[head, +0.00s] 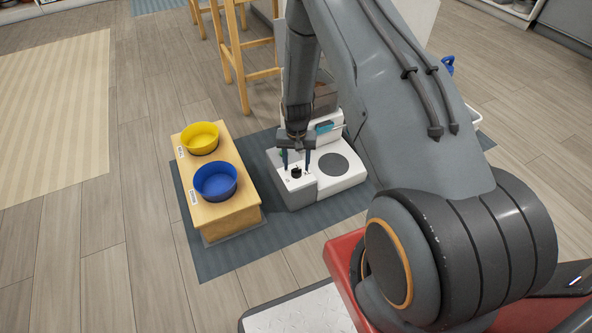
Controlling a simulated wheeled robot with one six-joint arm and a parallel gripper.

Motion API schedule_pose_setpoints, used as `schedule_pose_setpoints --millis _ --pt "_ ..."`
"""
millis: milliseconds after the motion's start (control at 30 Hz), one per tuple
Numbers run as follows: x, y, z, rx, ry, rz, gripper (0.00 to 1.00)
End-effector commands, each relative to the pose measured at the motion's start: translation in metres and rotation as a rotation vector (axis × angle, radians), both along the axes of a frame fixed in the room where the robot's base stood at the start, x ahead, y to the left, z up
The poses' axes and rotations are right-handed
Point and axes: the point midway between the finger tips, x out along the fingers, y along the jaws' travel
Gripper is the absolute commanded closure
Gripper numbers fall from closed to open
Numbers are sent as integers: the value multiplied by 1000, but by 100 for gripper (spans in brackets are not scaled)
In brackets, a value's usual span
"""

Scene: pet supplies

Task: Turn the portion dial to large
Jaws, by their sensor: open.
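I cannot tell whether the fingers touch the dial. The feeder also has a round dark grey plate (334,165) on its right and a taller back part, partly hidden behind my arm.
A wooden stand (232,212) left of the feeder holds a yellow bowl (200,139) and a blue bowl (216,182). A blue-grey mat (215,262) lies beneath. Wooden stools (233,55) stand behind.

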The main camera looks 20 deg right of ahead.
Motion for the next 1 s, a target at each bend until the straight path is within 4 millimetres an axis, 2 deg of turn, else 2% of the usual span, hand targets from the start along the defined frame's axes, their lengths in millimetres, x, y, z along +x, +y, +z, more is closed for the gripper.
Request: schedule_pose_setpoints --millis 33,200,567,800,1000 --pt "0 0 -9 0 1 0 50" --pt "0 0 -25 0 1 0 50" --pt "0 0 -29 0 0 0 50" --pt "0 0 -29 0 0 0 90" --pt "0 0 -29 0 1 11 90"
